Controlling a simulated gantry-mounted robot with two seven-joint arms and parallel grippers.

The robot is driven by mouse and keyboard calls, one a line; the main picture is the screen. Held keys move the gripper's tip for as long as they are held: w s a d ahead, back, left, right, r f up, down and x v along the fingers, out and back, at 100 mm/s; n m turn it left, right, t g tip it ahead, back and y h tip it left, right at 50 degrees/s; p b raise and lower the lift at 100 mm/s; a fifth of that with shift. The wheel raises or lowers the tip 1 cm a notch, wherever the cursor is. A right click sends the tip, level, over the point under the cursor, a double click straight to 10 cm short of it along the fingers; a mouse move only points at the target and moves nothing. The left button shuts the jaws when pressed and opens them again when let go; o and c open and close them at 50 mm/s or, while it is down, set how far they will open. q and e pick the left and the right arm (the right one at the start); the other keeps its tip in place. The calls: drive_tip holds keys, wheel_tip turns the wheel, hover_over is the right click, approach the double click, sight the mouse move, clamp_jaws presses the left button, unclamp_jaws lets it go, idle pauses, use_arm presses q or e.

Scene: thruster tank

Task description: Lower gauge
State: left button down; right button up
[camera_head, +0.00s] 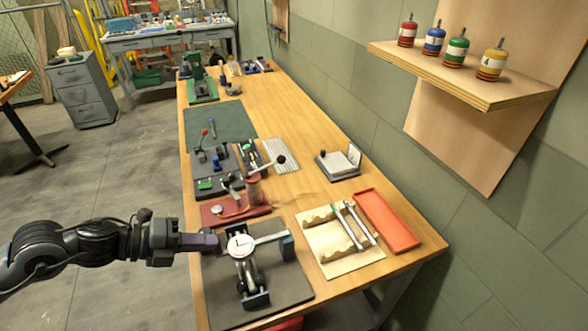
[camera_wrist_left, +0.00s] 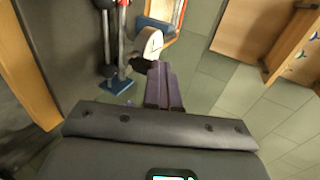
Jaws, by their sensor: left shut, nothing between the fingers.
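The gauge (camera_head: 241,245) has a round white dial with a dark needle. In the left wrist view the shut fingers (camera_wrist_left: 164,84) point at the gauge (camera_wrist_left: 148,44). My right gripper is not in view.
Right of the plate lie a wooden rack (camera_head: 321,250) with metal tools and an orange tray (camera_head: 387,221). Behind the gauge is a red base (camera_head: 214,214) with a lever. Coloured canisters stand on a wall shelf (camera_head: 500,94).

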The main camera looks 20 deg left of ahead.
use_arm(q)
drive_tip(key=shift+a+f, duration=0.1)
drive_tip(key=shift+f, duration=0.3)
drive_tip(key=s+a+r+p, duration=0.5)
drive_tip(key=a+r+p, duration=0.1)
drive_tip(key=r, duration=0.3)
drive_tip(key=shift+a+r, duration=0.3)
drive_tip(key=shift+a, duration=0.15)
idle(0.3)
drive_tip(key=shift+s+a, duration=0.1)
drive_tip(key=shift+s, duration=0.05)
idle(0.4)
